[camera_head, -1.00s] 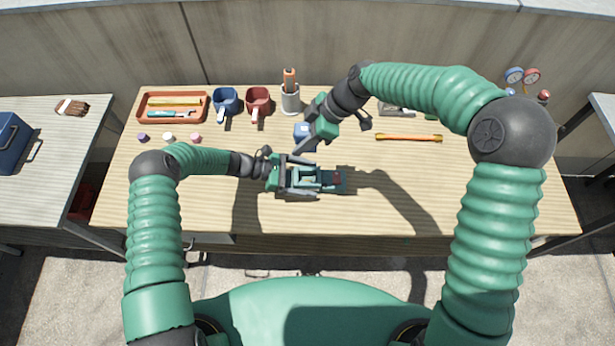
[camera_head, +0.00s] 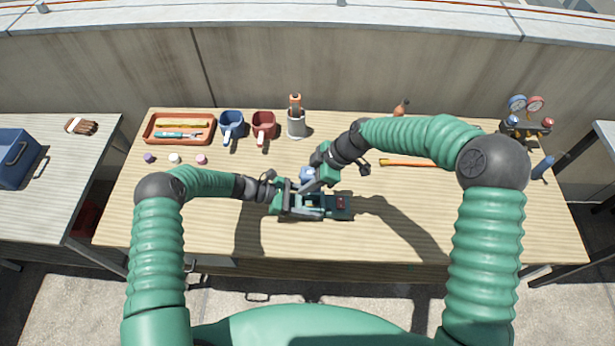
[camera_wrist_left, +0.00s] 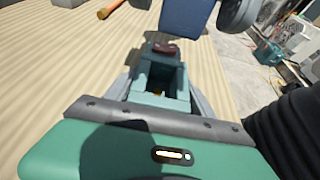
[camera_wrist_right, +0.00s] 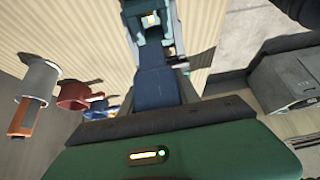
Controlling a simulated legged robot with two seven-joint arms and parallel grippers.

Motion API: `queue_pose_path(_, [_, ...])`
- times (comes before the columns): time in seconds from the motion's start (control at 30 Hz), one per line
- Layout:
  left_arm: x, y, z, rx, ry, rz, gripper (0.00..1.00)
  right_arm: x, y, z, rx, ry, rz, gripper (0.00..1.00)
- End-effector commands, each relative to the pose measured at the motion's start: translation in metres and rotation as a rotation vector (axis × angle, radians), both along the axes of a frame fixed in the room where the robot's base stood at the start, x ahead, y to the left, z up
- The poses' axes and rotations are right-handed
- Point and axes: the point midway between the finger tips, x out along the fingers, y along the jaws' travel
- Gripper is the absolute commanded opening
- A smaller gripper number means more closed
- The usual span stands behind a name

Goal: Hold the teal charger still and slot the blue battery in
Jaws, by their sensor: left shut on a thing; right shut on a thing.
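The teal charger (camera_head: 328,212) lies on the wooden bench, with a dark red part on its right end. In the left wrist view the charger's open bay (camera_wrist_left: 160,75) faces me and looks empty. My left gripper (camera_head: 297,202) is shut on the charger from the left. The blue battery (camera_head: 307,173) is in my right gripper (camera_head: 312,181), shut on it, held just behind and above the charger. In the right wrist view the battery (camera_wrist_right: 155,88) points toward the charger (camera_wrist_right: 148,20). I cannot tell whether the two touch.
An orange tray with tools (camera_head: 180,143), a blue mug (camera_head: 231,125), a red mug (camera_head: 263,125) and a grey cup (camera_head: 296,124) stand at the back. An orange-handled tool (camera_head: 405,162) lies right of my right gripper. Gauges (camera_head: 525,110) stand back right. The bench front is clear.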

Motion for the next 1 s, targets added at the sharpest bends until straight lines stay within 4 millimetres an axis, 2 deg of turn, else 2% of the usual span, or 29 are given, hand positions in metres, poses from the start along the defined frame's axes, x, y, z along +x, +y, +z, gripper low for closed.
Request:
queue_pose_path(0.03, [0.000, 0.000, 0.001, -0.001, 0.000, 0.001, 0.36, -0.001, 0.001, -0.012, 0.002, 0.004, 0.000, 0.00])
queue_pose_path(0.13, [0.000, 0.000, 0.001, 0.000, 0.000, 0.001, 0.36, -0.002, 0.001, -0.025, 0.002, -0.001, 0.000, 0.00])
queue_pose_path(0.7, [0.000, 0.000, 0.001, 0.000, 0.000, 0.001, 0.36, -0.002, 0.001, -0.052, 0.001, -0.002, 0.001, 0.00])
queue_pose_path(1.0, [0.000, 0.000, 0.001, 0.000, 0.000, 0.001, 0.36, -0.002, 0.001, -0.053, 0.001, -0.003, 0.001, 0.00])
